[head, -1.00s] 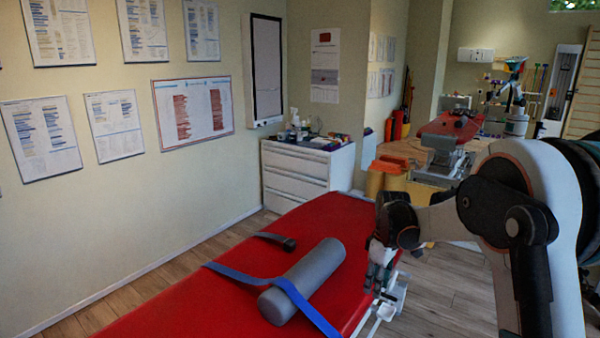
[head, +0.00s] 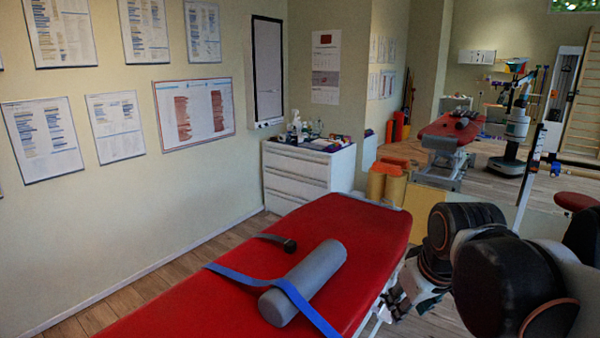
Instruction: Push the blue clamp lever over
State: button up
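I cannot make out a blue clamp lever in the head view. The red treatment table (head: 372,222) runs from the lower left to the middle. My gripper (head: 398,300) is low beside the table's right edge, partly hidden behind my own arm. Its fingers are small and dark here, so I cannot tell whether they are open or shut, or whether they touch anything.
A white drawer cabinet (head: 305,178) and orange-yellow rolls (head: 388,185) stand beyond. The back right looks like a mirror.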

jog(key=s+f+m+t, duration=0.2)
jog(key=s+m, duration=0.1)
jog(key=s, duration=0.7)
jog(key=shift+a+f, duration=0.15)
jog(key=shift+f, duration=0.1)
jog(key=w+f+n+g+p, duration=0.1)
jog(key=w+f+n, duration=0.2)
jog(key=w, duration=0.7)
jog(key=w+f+n+g, duration=0.2)
jog(key=w+n, duration=0.1)
jog(key=w, duration=0.7)
jog(key=w+f+n+b, duration=0.1)
jog(key=w+f, duration=0.3)
jog(key=f, duration=0.8)
jog(key=w+f+n+g+b, duration=0.1)
jog(key=w+f, duration=0.3)
jog(key=f, duration=0.8)
jog(key=w+f+n+g+h+b, duration=0.1)
jog(key=w+f, duration=0.4)
jog(key=f, duration=0.7)
jog(key=shift+d+n+b, duration=0.2)
jog(key=shift+n+b, duration=0.4)
jog(key=shift+n, duration=0.2)
